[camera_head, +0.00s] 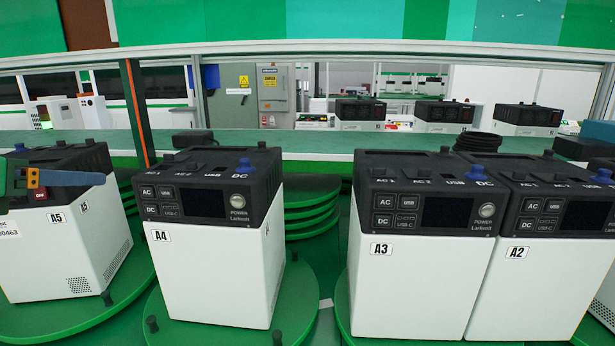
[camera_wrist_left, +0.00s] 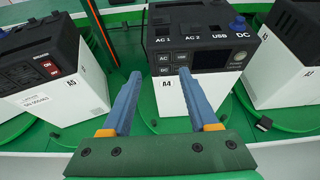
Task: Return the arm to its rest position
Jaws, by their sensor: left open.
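My left gripper (camera_head: 62,178) is at the left edge of the head view, in front of the power unit A5 (camera_head: 73,240). One blue finger with an orange base shows there. In the left wrist view the gripper (camera_wrist_left: 158,76) has its two blue fingers spread, with nothing between them. The fingers point towards unit A4 (camera_wrist_left: 172,97), and A5 (camera_wrist_left: 45,70) is to their left. Unit A4 (camera_head: 215,260) stands upright in the head view with a blue plug on its DC socket. My right gripper is not in view.
Units A3 (camera_head: 405,280) and A2 (camera_head: 535,285) stand close together on the right. Green round turntables (camera_head: 160,320) carry the units. An orange-edged post (camera_head: 137,110) rises behind A5 and A4. A black cable coil (camera_head: 477,141) lies on the green shelf behind.

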